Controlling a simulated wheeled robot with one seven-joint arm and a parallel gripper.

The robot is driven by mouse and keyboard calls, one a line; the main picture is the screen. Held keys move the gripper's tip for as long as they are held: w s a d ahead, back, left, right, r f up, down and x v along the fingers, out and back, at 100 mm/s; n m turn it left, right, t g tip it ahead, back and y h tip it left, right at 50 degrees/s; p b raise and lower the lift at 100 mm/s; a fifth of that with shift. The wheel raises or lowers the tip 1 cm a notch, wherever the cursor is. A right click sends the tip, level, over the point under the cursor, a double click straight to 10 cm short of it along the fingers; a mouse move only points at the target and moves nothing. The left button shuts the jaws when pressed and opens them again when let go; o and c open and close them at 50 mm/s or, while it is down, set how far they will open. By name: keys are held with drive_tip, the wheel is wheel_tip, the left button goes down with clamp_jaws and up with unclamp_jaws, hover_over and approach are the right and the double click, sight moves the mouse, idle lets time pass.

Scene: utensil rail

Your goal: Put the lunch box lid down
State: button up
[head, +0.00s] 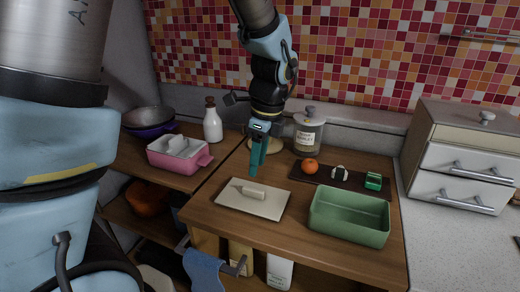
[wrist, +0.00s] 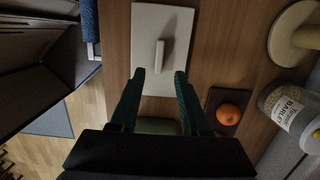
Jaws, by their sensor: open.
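The lunch box lid (head: 268,208) is a flat cream rectangle with a bar handle on top. It lies flat on the wooden worktop, left of the green lunch box (head: 347,228), which stands uncovered and looks empty. My gripper (head: 256,172) is above the back part of the lid, fingers pointing down. In the wrist view my gripper (wrist: 159,73) is open and empty, with its fingers apart at the near end of the handle. The lid (wrist: 147,22) also shows there, with its handle in full view and nothing gripping it.
A dark tray (head: 324,178) holds an orange (head: 310,166), a black-and-white item and a green item. A labelled jar (head: 308,134) stands behind it. A pink container (head: 175,157) and a white bottle (head: 212,124) are at the left. Drawers (head: 466,160) stand at the right.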

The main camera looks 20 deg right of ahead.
drive_tip(key=shift+s+d+r, duration=0.1)
drive_tip(key=shift+r, duration=1)
drive_tip(key=shift+s+d+r, duration=0.1)
drive_tip(key=shift+r, duration=0.95)
drive_tip(key=w+a+f+n, duration=0.1)
drive_tip(key=a+f+n, duration=0.1)
drive_tip(key=a+n, duration=1)
drive_tip(key=w+a+f+n+h, duration=0.1)
drive_tip(key=a+f+n, duration=0.1)
drive_tip(key=a+n, duration=1.1)
drive_tip(key=shift+w+a+f+n+h, duration=0.25)
drive_tip(key=shift+a+f+n+h, duration=0.05)
drive_tip(key=shift+a, duration=0.6)
